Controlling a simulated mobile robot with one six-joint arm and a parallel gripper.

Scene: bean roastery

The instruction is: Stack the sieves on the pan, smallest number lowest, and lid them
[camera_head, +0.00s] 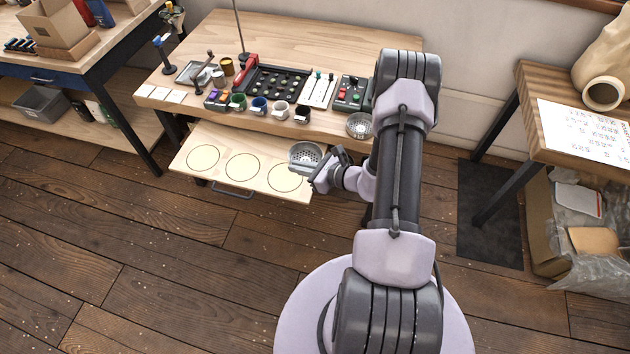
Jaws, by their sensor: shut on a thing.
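My gripper (319,172) is at the right end of a pulled-out pale wooden shelf. It is shut on the near right rim of a round grey metal sieve (305,155) with a perforated bottom. The sieve is over the shelf's back right part, beside the rightmost drawn circle; I cannot tell whether it touches the shelf. A second round perforated sieve (359,125) sits on the bench's right front edge, partly behind my arm. Numbers on the sieves are too small to read. I cannot make out the pan or the lid.
The shelf (221,177) has three empty drawn circles and a front handle. The bench (300,40) above it holds several small cups along its front edge, a dark tray (277,82), a red-buttoned box (350,94) and a thin upright rod. Side tables stand left and right.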

